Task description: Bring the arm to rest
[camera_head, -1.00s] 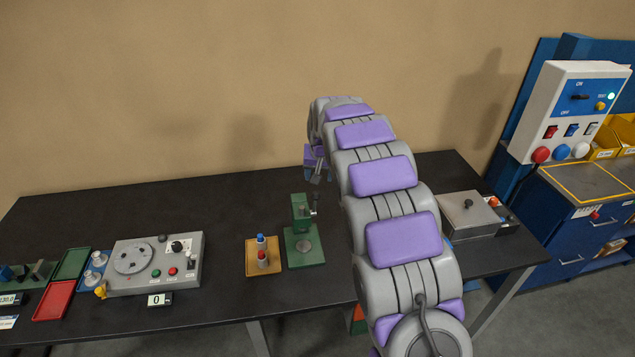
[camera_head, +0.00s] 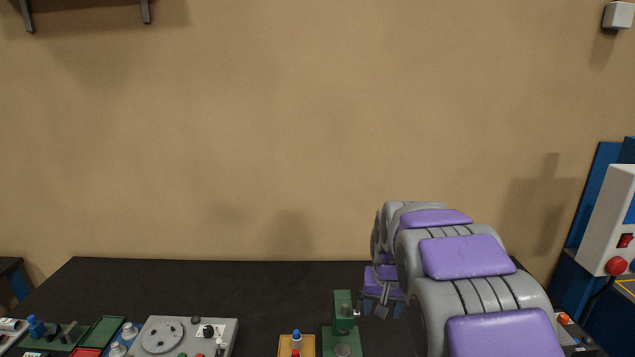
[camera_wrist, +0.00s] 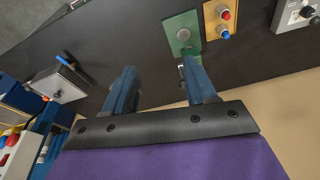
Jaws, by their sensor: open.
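My arm (camera_head: 470,255), a chain of grey links with purple pads, reaches from the lower right over the dark table in the head view. My gripper (camera_head: 383,308) hangs at its far end, partly hidden by the links, just right of the green press. In the wrist view my gripper (camera_wrist: 158,88) shows two blue fingers spread wide with nothing between them. The dark table top lies beyond the fingers. The green press (camera_wrist: 182,33) shows past the right finger, and I cannot tell the gap between them.
A grey box (camera_wrist: 62,85) stands left in the wrist view. A white control panel (camera_head: 610,215) stands at right. The table's back strip is clear.

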